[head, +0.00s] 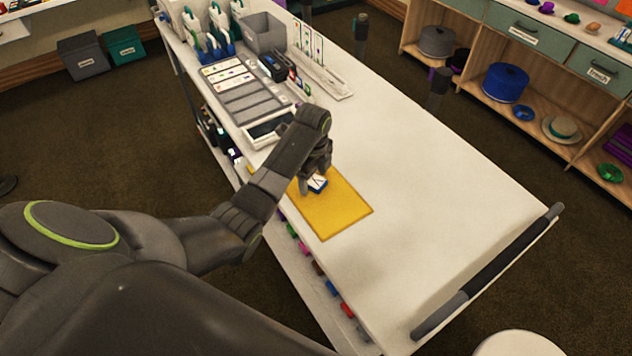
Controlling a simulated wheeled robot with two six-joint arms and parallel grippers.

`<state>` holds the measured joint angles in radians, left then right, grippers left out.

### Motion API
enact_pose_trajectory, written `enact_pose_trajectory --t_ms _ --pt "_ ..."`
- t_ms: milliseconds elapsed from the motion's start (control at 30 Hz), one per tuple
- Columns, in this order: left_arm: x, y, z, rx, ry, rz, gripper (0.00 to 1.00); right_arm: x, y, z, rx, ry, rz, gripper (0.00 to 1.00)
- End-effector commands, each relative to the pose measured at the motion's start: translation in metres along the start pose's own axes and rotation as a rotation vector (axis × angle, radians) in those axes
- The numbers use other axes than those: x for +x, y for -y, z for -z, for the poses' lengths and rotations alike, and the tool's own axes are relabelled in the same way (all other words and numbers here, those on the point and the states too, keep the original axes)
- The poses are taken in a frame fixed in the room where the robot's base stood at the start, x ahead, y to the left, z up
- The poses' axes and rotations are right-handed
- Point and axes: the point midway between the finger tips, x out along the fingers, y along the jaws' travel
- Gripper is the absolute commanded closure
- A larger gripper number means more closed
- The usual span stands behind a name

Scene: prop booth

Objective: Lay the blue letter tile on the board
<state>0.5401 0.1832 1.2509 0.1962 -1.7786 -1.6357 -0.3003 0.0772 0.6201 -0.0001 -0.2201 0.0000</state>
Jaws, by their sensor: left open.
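The blue letter tile (318,184) has a white top with a dark letter and blue sides. It sits at the upper left part of the flat yellow board (340,212) on the white cart top. My left gripper (315,176) is open, right at the tile, with its fingers around or just above it. The fingers and wrist hide part of the tile, and I cannot tell whether they touch it. My right gripper is not in view.
A grey-slotted card rack (250,100), a grey bin (264,33) and a white tile rail (325,80) stand at the cart's far end. The cart top (440,190) right of the board is clear. A dark handle bar (490,268) edges the near right.

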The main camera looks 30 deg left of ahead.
Motion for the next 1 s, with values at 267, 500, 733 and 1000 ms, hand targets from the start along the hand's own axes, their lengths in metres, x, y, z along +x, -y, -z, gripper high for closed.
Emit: enact_pose_trajectory --t_ms 267,500,733,1000 --pt "0.000 0.000 0.000 0.000 0.000 -0.001 0.61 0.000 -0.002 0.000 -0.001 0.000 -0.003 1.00" --pt "0.000 0.000 0.000 -0.001 0.000 0.000 0.82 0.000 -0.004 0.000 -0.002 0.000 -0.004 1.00" --pt "-0.008 0.001 -0.001 -0.001 0.000 0.002 0.82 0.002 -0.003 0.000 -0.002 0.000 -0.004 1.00" --pt "-0.065 0.002 -0.001 0.000 0.001 0.006 0.82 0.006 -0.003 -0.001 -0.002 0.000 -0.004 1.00"
